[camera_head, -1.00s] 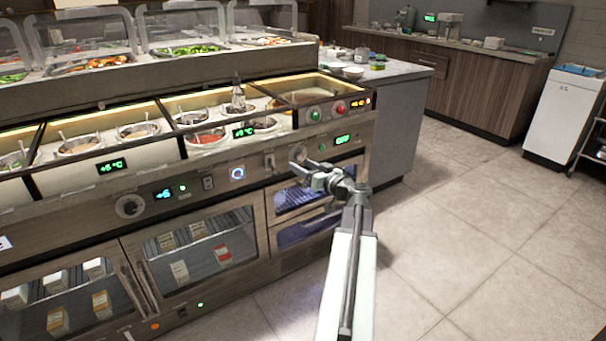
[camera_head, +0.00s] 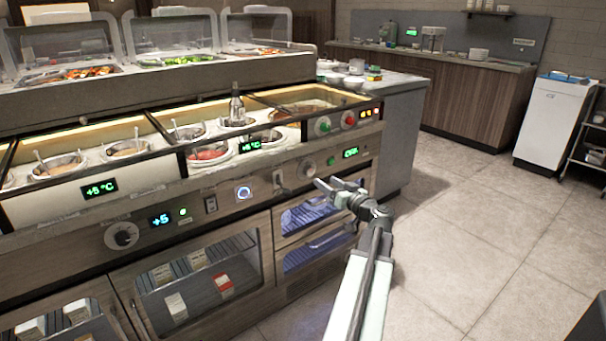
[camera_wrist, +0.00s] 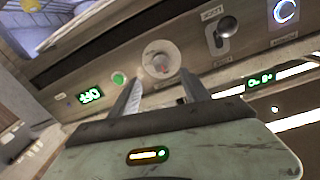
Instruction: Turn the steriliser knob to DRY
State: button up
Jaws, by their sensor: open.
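A round pale knob (camera_head: 307,168) sits on the front panel, beside a small green display (camera_head: 351,152) that seems to read OFF. My gripper (camera_head: 325,184) is open in front of the panel, just below and right of the knob in the head view. In the wrist view, the knob (camera_wrist: 160,61) shows just beyond and between the open fingertips of my gripper (camera_wrist: 161,77). I see nothing held between them, and contact with the knob cannot be told. The knob's markings are too small to read. The green display (camera_wrist: 90,96) appears upside down there.
A toggle switch (camera_wrist: 226,28) and a blue-ringed button (camera_wrist: 285,11) are on the same panel. A dark dial (camera_head: 122,235) is farther left. Glass-door cabinets (camera_head: 205,270) lie below, and sauce wells (camera_head: 208,152) above. The tiled floor (camera_head: 480,240) at right is clear.

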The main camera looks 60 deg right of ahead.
aim_at(311, 172)
jog(key=x, duration=0.8)
jog(key=shift+w, duration=0.1)
jog(key=shift+a, duration=0.1)
grip_shut()
